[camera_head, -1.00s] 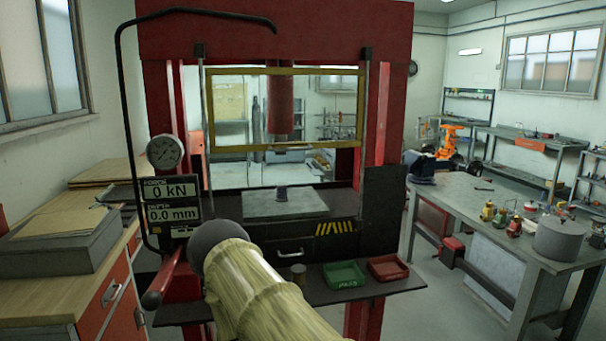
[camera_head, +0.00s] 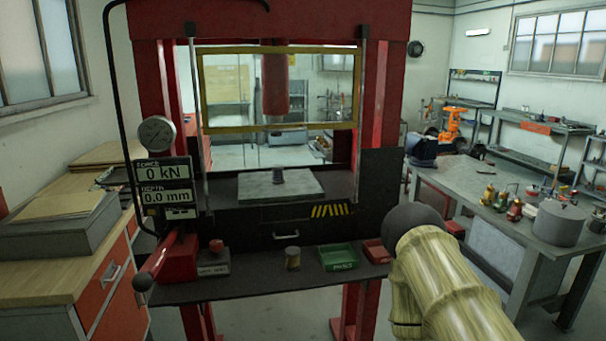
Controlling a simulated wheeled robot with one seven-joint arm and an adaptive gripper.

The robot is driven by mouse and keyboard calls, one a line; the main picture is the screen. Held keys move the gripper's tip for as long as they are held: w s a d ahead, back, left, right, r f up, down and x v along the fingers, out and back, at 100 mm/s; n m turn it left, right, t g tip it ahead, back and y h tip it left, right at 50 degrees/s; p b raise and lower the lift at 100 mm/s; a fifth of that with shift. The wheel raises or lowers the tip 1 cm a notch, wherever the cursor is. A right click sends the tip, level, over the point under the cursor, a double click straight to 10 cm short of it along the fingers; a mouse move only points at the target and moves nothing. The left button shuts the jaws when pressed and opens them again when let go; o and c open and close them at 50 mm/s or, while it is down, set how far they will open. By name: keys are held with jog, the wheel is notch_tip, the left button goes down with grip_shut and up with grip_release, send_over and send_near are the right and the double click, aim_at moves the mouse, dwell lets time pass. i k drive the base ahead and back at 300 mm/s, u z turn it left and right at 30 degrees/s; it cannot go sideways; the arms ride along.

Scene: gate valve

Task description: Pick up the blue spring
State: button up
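I cannot pick out a clearly blue spring. A small dark grey-blue cylinder (camera_head: 278,176) stands upright on the grey plate (camera_head: 305,187) of the red press. Another small cylinder with a tan top (camera_head: 293,257) stands on the dark front shelf (camera_head: 245,285), left of the green tray. Both are too small to identify surely. My arm, in a pale yellow sleeve with a dark rounded end, reaches in from the lower right. No gripper fingers show, so I cannot see how my gripper stands to either cylinder.
A green tray (camera_head: 338,257) and a red tray (camera_head: 377,251) sit on the shelf. A control box with a red button (camera_head: 215,249) and a lever with a black knob (camera_head: 142,281) are at its left. A yellow-framed guard (camera_head: 204,100) surrounds the press opening. A cluttered workbench (camera_head: 480,213) stands right.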

aim_at(278, 179)
jog(key=z, duration=1.45)
jog(key=i, duration=3.9)
jog(key=u, duration=1.75)
jog(key=i, duration=1.45)
